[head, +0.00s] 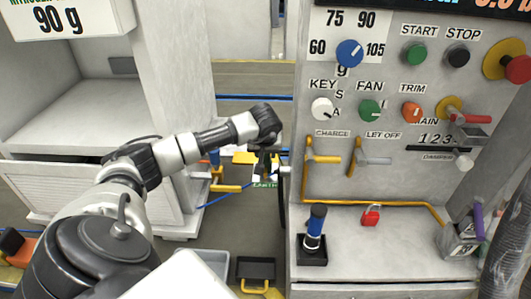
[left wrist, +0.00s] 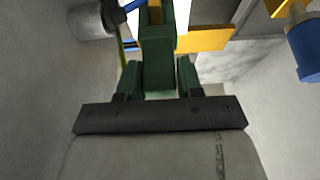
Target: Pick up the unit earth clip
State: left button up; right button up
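A dark green clip body, which I take as the earth clip (left wrist: 158,66), is in the left wrist view at upper middle. A yellow-green lead runs beside it on the left. My left gripper (left wrist: 158,76) has a finger on each side of this body, very close to it. I cannot tell if the fingers press on it. In the head view my left gripper (head: 265,168) reaches down at the gap between the two cabinets, just above a green EARTH label (head: 264,184). The gripper hides the clip there. My right gripper is not in view.
The control cabinet (head: 292,230) stands close to the right of my left gripper.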

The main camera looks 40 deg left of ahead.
pick_arm(q)
jog(key=c, duration=0.5)
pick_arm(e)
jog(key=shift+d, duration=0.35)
pick_arm(q)
jog(key=shift+r, duration=0.1)
notch_tip(320, 180, up, 10)
jog(key=shift+f, duration=0.1)
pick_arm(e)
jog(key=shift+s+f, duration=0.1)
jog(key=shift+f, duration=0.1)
